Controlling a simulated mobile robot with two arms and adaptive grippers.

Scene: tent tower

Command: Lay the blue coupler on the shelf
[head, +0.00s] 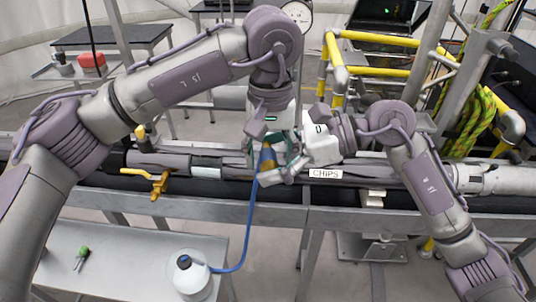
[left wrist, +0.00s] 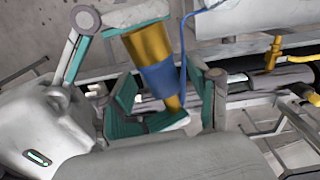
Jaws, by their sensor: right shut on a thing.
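The blue coupler (head: 267,155), with a blue middle and brass-coloured ends, is at the grippers above the long rail; it also shows in the left wrist view (left wrist: 158,74). My right gripper (head: 272,172) is shut on it, coming from the right. My left gripper (head: 270,148) reaches down around the same spot. In the left wrist view, its teal-padded fingers (left wrist: 166,98) stand apart on either side of the coupler's lower brass end, with gaps showing. A grey shelf (head: 135,262) lies low at the left, partly hidden by my left arm.
A blue hose (head: 246,220) hangs from the coupler to a white bottle (head: 192,277) on the shelf. A green-handled tool (head: 82,255) lies there too. A yellow valve (head: 158,184) and a "CHIPS" label (head: 326,174) are along the rail. The shelf's middle is clear.

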